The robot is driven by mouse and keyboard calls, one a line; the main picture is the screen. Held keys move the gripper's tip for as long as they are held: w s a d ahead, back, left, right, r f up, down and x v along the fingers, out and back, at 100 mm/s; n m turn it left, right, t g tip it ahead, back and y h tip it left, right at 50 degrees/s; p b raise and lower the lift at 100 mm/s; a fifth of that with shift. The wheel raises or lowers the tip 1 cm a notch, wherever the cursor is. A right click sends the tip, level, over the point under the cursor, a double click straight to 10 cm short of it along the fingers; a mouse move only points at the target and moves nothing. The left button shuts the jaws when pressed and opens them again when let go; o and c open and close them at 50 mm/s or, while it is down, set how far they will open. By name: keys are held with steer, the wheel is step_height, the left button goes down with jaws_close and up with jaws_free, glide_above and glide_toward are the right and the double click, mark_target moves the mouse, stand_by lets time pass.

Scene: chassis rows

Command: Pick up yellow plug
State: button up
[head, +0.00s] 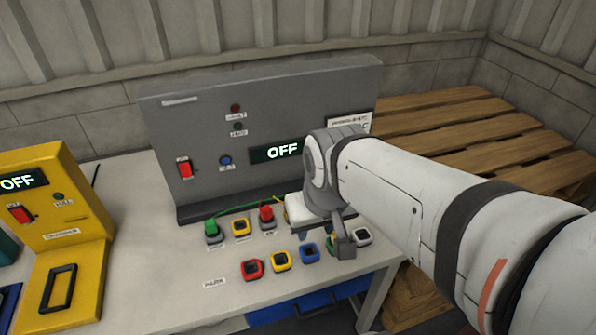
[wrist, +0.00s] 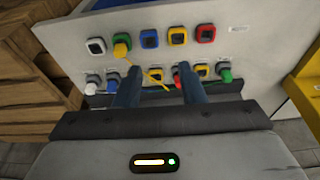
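The yellow plug (wrist: 121,48) shows in the wrist view at the green socket of the far row, with a thin yellow cable (wrist: 152,75) running from it toward the near row. My gripper (wrist: 158,68) is open, with two dark blue fingers apart and nothing held between them. The plug lies beyond the left fingertip, not between the fingers. In the head view my gripper (head: 330,228) is over the right part of the socket rows and covers much of this area. Only a bit of yellow and green (head: 330,243) shows behind a finger there.
A grey panel (head: 210,130) with an OFF display stands behind the sockets. Green (head: 211,229) and red (head: 266,215) plugs stand in the back row. Red (head: 252,269), yellow (head: 281,261) and blue (head: 309,252) sockets line the front. A yellow machine (head: 75,225) stands left.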

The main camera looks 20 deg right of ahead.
steer(key=shift+o, duration=0.3)
steer(key=shift+s, duration=0.1)
steer(key=shift+o, duration=1.5)
steer(key=w+d+f+g+b, duration=0.1)
steer(key=w+d+f+b, duration=0.2)
steer(key=w+d+f, duration=0.2)
steer(key=w+f, duration=0.2)
steer(key=w, duration=0.1)
steer(key=shift+w+d+f+g, duration=0.2)
steer(key=shift+w+d+g, duration=0.1)
steer(key=shift+g, duration=0.7)
steer(key=w+d+f, duration=0.1)
steer(key=f, duration=0.1)
steer(key=w+d+f+b, duration=0.1)
steer(key=d+f, duration=0.1)
steer(key=w+d+f, duration=0.1)
steer(key=d+f, duration=0.1)
steer(key=shift+w+d+f, duration=0.2)
steer(key=shift+w+f, duration=0.05)
steer(key=shift+w, duration=0.15)
steer(key=shift+w+d+f, duration=0.1)
steer(key=shift+d+f, duration=0.1)
steer(key=shift+f, duration=3.95)
